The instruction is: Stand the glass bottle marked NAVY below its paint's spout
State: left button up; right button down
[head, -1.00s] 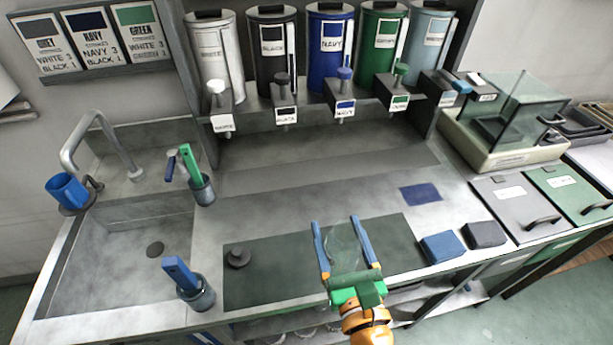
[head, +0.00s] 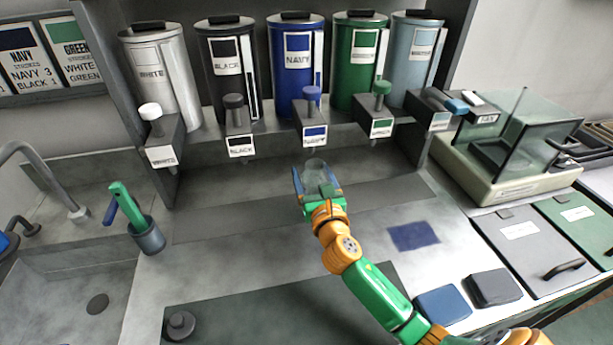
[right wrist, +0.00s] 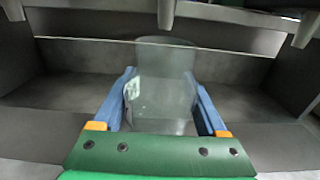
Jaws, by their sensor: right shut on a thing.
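My right gripper (head: 318,190) is shut on a clear glass bottle (head: 314,167), held between its two blue fingers. The bottle looks upright, and in the right wrist view (right wrist: 163,75) it sits between the fingers with a faint pale mark on its side; I cannot read a name on it. The blue NAVY canister (head: 298,80) stands in the middle of the row. Its spout block (head: 313,128) with a NAVY label is just above and behind the bottle in the head view. I cannot tell whether the bottle touches the surface below. My left gripper is not in view.
The BLACK spout (head: 238,130) and green spout (head: 382,115) flank the NAVY one. A glass-walled box (head: 500,150) stands at right. A pot with green and blue handles (head: 147,235) stands at left. Blue (head: 442,305) and dark (head: 493,289) blocks lie near the front edge.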

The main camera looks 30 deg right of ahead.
jog(key=x, duration=0.3)
jog(key=shift+w+f+b, duration=0.1)
jog(key=shift+f+b, duration=0.4)
jog(key=shift+f, duration=0.35)
jog(key=shift+w+f+b, duration=0.15)
jog(key=shift+f+b, duration=0.35)
jog(key=shift+f, duration=0.4)
jog(key=shift+f, duration=0.15)
grip_release()
jog(key=shift+s, duration=0.2)
jog(key=v, duration=1.1)
jog(key=shift+s+a, duration=0.1)
jog(key=shift+s, duration=0.3)
